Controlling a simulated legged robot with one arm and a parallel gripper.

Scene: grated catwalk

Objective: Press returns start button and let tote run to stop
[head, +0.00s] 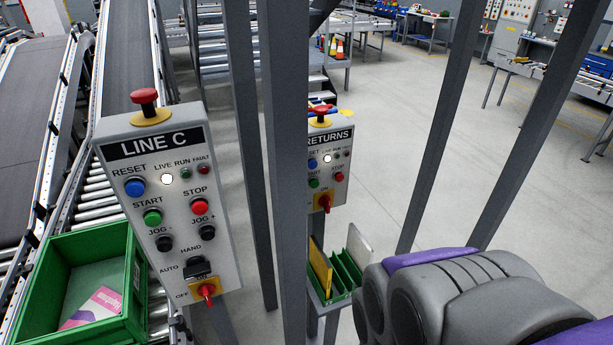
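The RETURNS panel (341,160) stands behind grey posts near the middle of the head view, its left edge hidden by a post. Its green start button (313,183) shows close beside that post, below a blue reset button (312,163) and left of a red stop button (338,177). A green tote (140,266) holding a flat pink and white item sits on rollers at the lower left; I cannot tell which line it belongs to. My arm fills the lower right. My gripper is out of view.
The nearer LINE C panel (163,205) has similar buttons and a red mushroom button on top. Grey posts (290,150) cross the view. A green rack (345,273) with upright plates stands below the RETURNS panel. Open floor (380,150) lies beyond, with benches behind.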

